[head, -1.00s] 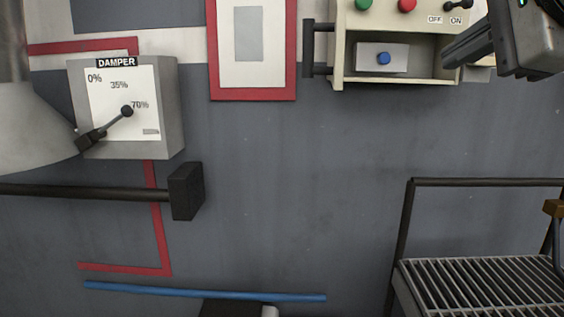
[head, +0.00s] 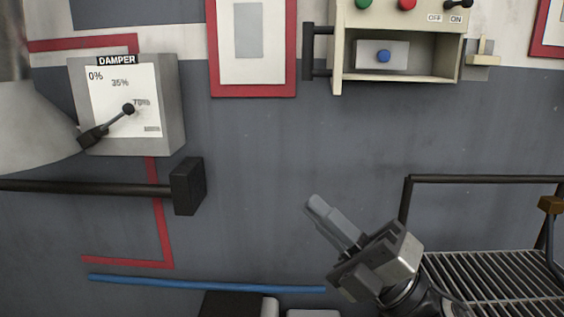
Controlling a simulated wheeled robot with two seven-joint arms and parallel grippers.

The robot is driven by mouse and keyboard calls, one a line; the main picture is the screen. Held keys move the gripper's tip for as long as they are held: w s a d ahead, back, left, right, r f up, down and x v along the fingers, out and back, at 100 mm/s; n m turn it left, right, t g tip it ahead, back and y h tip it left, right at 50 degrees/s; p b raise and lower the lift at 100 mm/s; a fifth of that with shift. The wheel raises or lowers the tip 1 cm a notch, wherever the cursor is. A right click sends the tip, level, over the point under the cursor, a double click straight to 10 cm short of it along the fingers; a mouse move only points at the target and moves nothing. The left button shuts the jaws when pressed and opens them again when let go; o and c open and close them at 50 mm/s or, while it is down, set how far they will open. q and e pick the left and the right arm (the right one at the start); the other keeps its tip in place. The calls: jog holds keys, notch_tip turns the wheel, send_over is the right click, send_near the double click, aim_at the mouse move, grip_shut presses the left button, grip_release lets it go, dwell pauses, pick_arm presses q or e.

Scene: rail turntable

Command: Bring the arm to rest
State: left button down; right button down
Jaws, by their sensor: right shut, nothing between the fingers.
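My right gripper (head: 318,208) is in the lower right of the head view. Its fingers are together and empty, pointing up and to the left. It is in front of the grey wall, apart from the control box and left of the slatted rack. My left gripper does not show.
A cream control box (head: 398,78) with an open front compartment and a blue button (head: 383,56) is at the upper right. A damper box (head: 170,110) with a lever (head: 115,120) is at the left. A slatted rack (head: 500,280) stands lower right. A blue bar (head: 200,284) lies low.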

jog(key=w+d+f+m+t+h, duration=0.1)
jog(key=d+f+m+t+h, duration=0.1)
jog(key=f+m+t+h, duration=0.35)
jog(key=w+d+f+m+t+h, duration=0.1)
jog(key=d+f+m+t+h, duration=0.15)
jog(key=f+m+h, duration=0.6)
jog(key=s+d+f+m+g+h, duration=0.1)
jog(key=s+f+m+g, duration=0.2)
jog(key=f, duration=0.4)
jog(key=s+d+f+m+g+h, duration=0.1)
jog(key=s+f+m+g+h, duration=0.1)
jog(key=s+f+m, duration=0.4)
jog(key=s+d+f+m+g+h+p, duration=0.1)
jog(key=s+d+f+m+g, duration=0.1)
jog(key=s+f+m+g, duration=0.2)
notch_tip(320, 180, down, 6)
jog(key=s+m, duration=0.1)
jog(key=m, duration=0.2)
jog(key=shift+r+g+h, duration=0.15)
jog(key=shift+g+h, duration=0.15)
